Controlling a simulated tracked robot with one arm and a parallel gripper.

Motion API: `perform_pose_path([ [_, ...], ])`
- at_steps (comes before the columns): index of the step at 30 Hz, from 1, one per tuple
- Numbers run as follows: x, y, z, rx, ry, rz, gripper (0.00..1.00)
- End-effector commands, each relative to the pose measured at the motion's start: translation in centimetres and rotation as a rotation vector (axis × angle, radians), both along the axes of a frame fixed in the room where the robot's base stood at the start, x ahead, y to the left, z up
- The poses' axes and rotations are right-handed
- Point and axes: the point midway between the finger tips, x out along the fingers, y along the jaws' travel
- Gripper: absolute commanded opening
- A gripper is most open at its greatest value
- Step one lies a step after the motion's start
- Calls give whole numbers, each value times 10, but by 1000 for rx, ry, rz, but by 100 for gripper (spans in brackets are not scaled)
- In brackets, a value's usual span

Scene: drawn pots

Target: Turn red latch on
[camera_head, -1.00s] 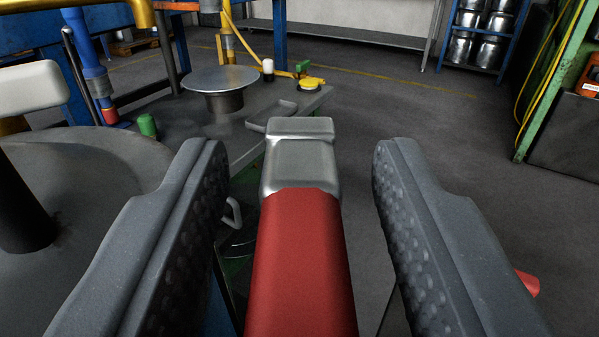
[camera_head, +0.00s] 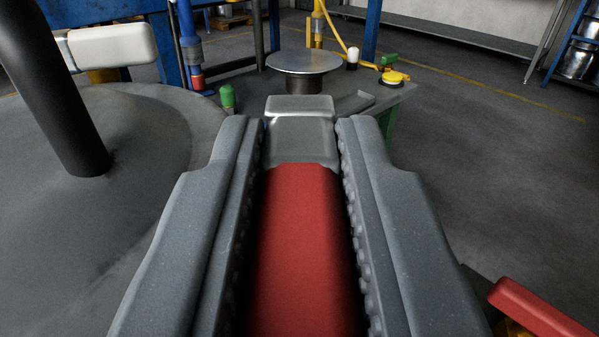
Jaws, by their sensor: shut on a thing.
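The red latch (camera_head: 301,240) is a long red handle with a silver metal end (camera_head: 301,130), pointing away from me up the middle of the view. My gripper (camera_head: 302,135) has one grey, ridged finger on each side of the latch, and it is shut on it. The latch's near end runs out of the bottom of the view. Its pivot or mount is not visible.
A grey round surface with a black post (camera_head: 50,100) is at left, with a white handle (camera_head: 112,46) behind it. A round metal plate (camera_head: 303,62) stands on a bench beyond. Another red bar (camera_head: 540,312) is at lower right. Open floor (camera_head: 480,150) lies at right.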

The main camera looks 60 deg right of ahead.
Motion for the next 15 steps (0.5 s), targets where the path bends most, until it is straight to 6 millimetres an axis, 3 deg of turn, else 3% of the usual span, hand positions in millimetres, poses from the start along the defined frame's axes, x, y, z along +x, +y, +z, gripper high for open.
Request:
perform_pose_path([
  [15,-1,-2,-4,1,3,411,0],
])
